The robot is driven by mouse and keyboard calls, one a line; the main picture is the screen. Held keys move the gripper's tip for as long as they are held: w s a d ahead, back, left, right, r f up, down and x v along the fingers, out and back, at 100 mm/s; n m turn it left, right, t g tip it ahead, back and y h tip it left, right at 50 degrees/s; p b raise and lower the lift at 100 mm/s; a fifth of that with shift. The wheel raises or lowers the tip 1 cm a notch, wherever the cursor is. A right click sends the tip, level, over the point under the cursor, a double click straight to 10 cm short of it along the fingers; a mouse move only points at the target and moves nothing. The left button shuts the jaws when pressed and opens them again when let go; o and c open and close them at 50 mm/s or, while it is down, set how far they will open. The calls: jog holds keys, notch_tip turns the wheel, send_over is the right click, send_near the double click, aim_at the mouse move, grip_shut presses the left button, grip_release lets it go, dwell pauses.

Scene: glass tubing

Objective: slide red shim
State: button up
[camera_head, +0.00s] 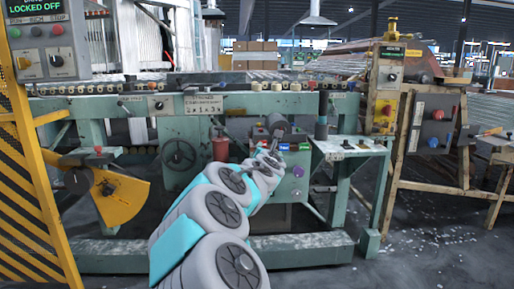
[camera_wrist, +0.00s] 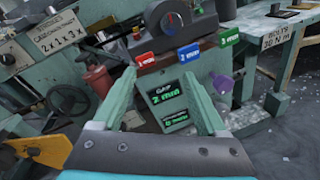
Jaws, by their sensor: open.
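The red shim (camera_wrist: 147,64), a small tag marked 1 mm, sits at the left end of a row on the ledge of a green machine in the wrist view. A blue shim (camera_wrist: 189,53) and a green shim (camera_wrist: 230,38) sit to its right. My gripper (camera_wrist: 160,77) is open with nothing between its fingers. Its fingertips point toward the ledge, just below the red and blue shims. A panel with green displays (camera_wrist: 167,100), one reading 2 mm, shows between the fingers. In the head view my gripper (camera_head: 268,152) is at the machine front; the red shim is hard to make out there.
A purple knob (camera_wrist: 222,83) juts out to the right of the displays. A red cylinder (camera_head: 220,147) stands left of my gripper. A dark rounded part (camera_wrist: 172,22) rises behind the shims. A small side table (camera_head: 345,146) stands to the right.

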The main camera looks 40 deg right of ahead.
jog(key=w+d+n+t+y, duration=0.1)
jog(key=w+d+n, duration=0.3)
jog(key=w, duration=0.6)
jog(key=shift+d+f+n+t+y, duration=0.35)
jog(key=shift+n+t, duration=0.55)
jog(key=shift+n, duration=0.5)
grip_shut()
dwell(0.4)
